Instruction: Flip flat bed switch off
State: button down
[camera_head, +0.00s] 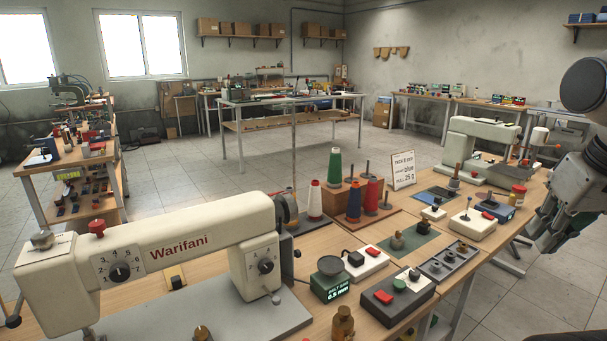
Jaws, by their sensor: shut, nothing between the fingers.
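A cream sewing machine marked Warifani (195,232) stands on a flat grey bed plate (235,318) at the front left. Several switch boxes stand on the bench to its right. A white box with an upright lever (472,226) is farther right. I cannot read which one is labelled flat bed. My gripper (540,243) is shut and empty at the right edge, beyond the bench edge and apart from all switches.
A second cream machine (484,138) stands at the back right of the bench. Thread cones (333,178), a small sign (402,170), a dark tray (450,263) and a scale-like device with a green display (331,287) crowd the bench. Open floor lies behind it.

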aim_at(381, 295)
jog(key=k+u, duration=0.1)
jog(key=u, duration=0.75)
jog(key=k+j+u, duration=0.1)
jog(key=u, duration=0.3)
jog(key=j+u, duration=0.15)
jog(key=u, duration=0.3)
jog(key=z, duration=1.75)
jog(key=k+l, duration=0.05)
